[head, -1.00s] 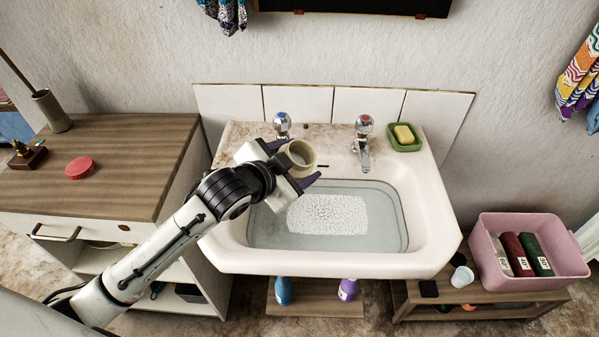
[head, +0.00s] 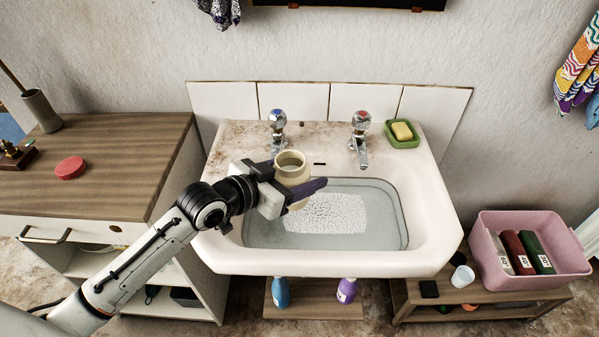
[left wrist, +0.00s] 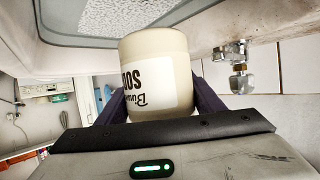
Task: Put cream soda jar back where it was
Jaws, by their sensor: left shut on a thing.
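The cream soda jar (head: 291,167) is a cream cylinder, open at the top, held above the left part of the sink basin. My left gripper (head: 298,187) is shut on it, with dark purple fingers on either side. In the left wrist view the jar (left wrist: 158,65) sits between the fingers of the left gripper (left wrist: 158,100), and its white label with dark "SOD..." lettering shows upside down. In the head view the jar looks about upright. My right gripper is not in view.
The sink (head: 340,262) holds water over a pale mat, with two taps and a green soap dish (head: 402,141) behind. A wooden cabinet (head: 110,160), with a red lid (head: 70,167) on top, stands left. A pink bin (head: 530,225) of bottles stands right.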

